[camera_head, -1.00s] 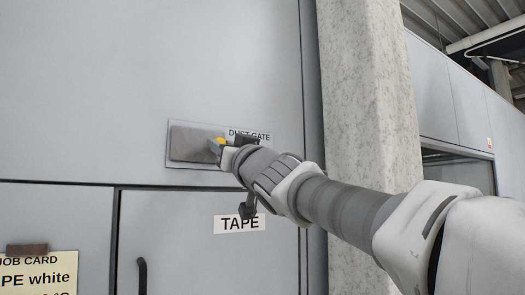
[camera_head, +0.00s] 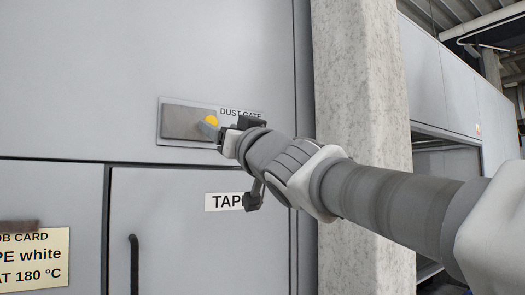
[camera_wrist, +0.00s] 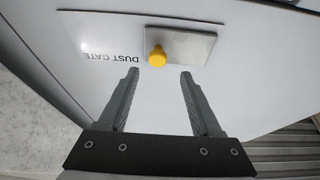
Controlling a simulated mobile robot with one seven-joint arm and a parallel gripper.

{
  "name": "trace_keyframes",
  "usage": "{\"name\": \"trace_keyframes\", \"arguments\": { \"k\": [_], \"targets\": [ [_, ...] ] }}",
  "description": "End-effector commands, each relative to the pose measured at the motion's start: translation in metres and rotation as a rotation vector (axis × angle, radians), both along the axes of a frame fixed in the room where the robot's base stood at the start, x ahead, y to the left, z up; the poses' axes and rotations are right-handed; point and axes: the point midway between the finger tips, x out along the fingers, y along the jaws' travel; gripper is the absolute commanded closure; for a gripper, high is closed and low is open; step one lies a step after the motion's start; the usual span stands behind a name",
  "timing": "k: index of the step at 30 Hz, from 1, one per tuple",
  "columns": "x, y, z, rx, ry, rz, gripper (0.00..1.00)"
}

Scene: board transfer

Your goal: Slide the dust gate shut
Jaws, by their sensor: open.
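The dust gate is a grey sliding plate (camera_head: 183,122) with a round yellow knob (camera_head: 211,121) near its right edge. It sits at the left end of a pale backing panel marked DUST GATE (camera_head: 240,113). In the wrist view, turned about, the plate (camera_wrist: 190,48) is right of the lettering and the yellow knob (camera_wrist: 157,57) is at its left edge. My gripper (camera_wrist: 159,75) is open and empty. Its fingertips point at the panel, with the knob just beyond them and between them in the picture. In the head view my gripper (camera_head: 212,132) partly covers the panel's right side.
A cabinet door (camera_head: 170,250) with a TAPE label (camera_head: 225,202) and a black handle (camera_head: 134,265) lies below. A job card (camera_head: 35,262) hangs at lower left. A concrete pillar (camera_head: 358,100) stands right of the panel, behind my arm.

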Motion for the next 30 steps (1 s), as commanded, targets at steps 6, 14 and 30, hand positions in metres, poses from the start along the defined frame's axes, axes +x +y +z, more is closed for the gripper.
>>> {"name": "trace_keyframes", "arguments": {
  "k": [6,14,30],
  "targets": [
    [-0.034,-0.023,-0.017,0.002,-0.001,0.0,0.34],
    [-0.07,-0.047,-0.035,0.002,0.0,0.002,0.34],
    [-0.091,-0.061,-0.046,-0.001,0.001,0.001,0.34]
  ]
}}
